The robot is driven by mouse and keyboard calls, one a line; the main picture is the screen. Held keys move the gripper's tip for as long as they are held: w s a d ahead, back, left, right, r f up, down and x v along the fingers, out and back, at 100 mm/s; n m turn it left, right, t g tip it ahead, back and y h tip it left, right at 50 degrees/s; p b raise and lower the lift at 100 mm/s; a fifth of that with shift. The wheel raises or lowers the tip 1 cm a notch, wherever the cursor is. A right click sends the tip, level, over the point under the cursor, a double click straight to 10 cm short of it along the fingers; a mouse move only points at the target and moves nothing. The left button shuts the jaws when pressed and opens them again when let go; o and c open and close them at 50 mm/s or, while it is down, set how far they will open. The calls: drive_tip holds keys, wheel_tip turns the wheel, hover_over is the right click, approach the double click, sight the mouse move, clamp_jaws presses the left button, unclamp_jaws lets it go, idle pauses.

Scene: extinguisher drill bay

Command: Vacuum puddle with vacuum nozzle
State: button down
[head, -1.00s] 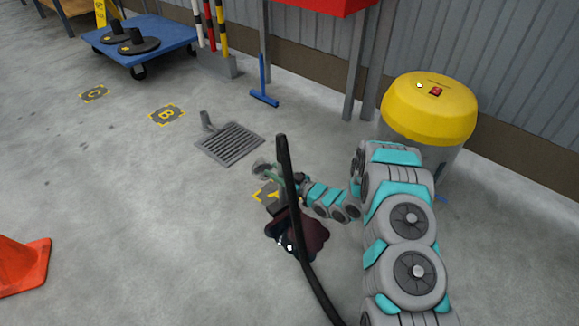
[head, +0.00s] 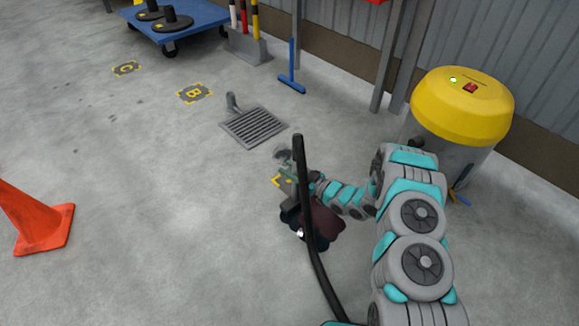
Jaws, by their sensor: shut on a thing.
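The puddle (head: 328,222) is a dark reddish-black patch on the grey floor near the middle of the head view. My gripper (head: 303,187) is at the puddle's far edge, shut on the vacuum nozzle (head: 299,155), a black tube that stands steeply. Its lower end is dark and low over the puddle's left part; I cannot tell whether it touches the floor. A black hose runs toward the bottom of the view in front of the puddle and hides part of it. The fingertips are small and partly hidden by the tube.
The yellow-topped vacuum canister (head: 462,108), with a green light, stands at right by the wall. A floor drain grate (head: 254,125) lies beyond the puddle. An orange cone (head: 40,222) is at left. A blue cart (head: 180,25) stands at the back. Floor at left is mostly clear.

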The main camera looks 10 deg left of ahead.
drive_tip(key=shift+f, duration=0.55)
drive_tip(key=s+p+v, duration=0.1)
drive_tip(key=p+v, duration=0.1)
drive_tip(key=v, duration=0.7)
drive_tip(key=s+a+p+v, duration=0.1)
drive_tip(key=s+p+v, duration=0.1)
drive_tip(key=v, duration=0.7)
drive_tip(key=shift+s, duration=0.2)
idle(3.6)
drive_tip(key=shift+r, duration=0.15)
idle(0.4)
wheel_tip(320, 180, up, 8)
drive_tip(key=p, duration=0.2)
idle(0.5)
